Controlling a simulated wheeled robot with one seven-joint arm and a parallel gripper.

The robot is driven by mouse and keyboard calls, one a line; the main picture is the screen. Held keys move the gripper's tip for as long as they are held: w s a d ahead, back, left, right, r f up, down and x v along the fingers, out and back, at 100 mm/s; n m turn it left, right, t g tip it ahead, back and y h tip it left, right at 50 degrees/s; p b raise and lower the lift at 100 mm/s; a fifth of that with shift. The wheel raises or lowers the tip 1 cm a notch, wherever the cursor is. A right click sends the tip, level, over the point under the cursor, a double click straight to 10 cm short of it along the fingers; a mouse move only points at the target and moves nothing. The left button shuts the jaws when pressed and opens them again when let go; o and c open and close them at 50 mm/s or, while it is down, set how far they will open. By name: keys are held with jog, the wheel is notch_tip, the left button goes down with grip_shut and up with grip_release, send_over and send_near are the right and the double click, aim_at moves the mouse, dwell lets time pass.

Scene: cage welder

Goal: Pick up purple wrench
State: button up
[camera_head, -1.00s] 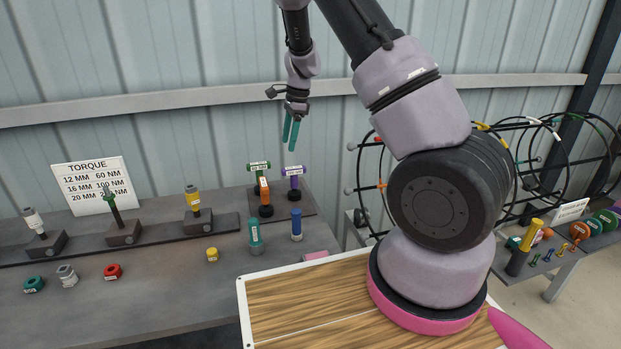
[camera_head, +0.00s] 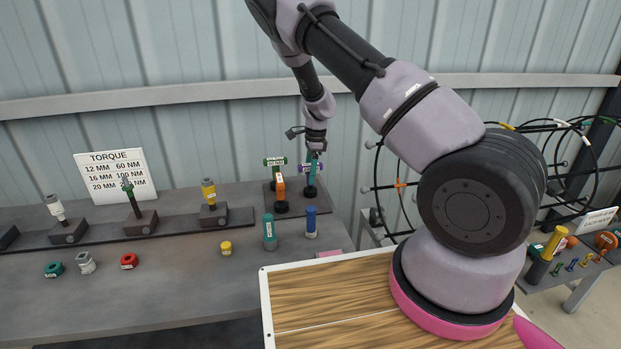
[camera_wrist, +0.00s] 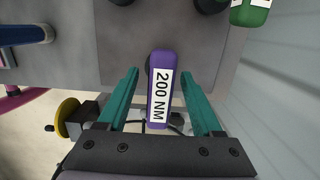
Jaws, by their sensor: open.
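The purple wrench (camera_head: 304,168) stands upright in a stand at the back right of the grey workbench. In the wrist view the open fingers (camera_wrist: 160,88) lie on either side of the purple top, with a gap on both sides. The lower part of the wrench is mostly hidden.
An orange wrench (camera_head: 281,188) and a green-topped wrench (camera_head: 275,161) stand just left of the purple one. A teal tool (camera_head: 269,232) and a blue tool (camera_head: 311,222) stand in front. A torque sign (camera_head: 115,175) is at left. The wall is close behind.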

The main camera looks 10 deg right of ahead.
jog(key=shift+a+f, duration=0.15)
jog(key=shift+f, duration=0.75)
grip_shut()
jog(key=shift+r, duration=0.1)
notch_tip(320, 180, up, 10)
jog(key=shift+f, duration=0.1)
jog(key=c, duration=0.9)
grip_release()
grip_shut()
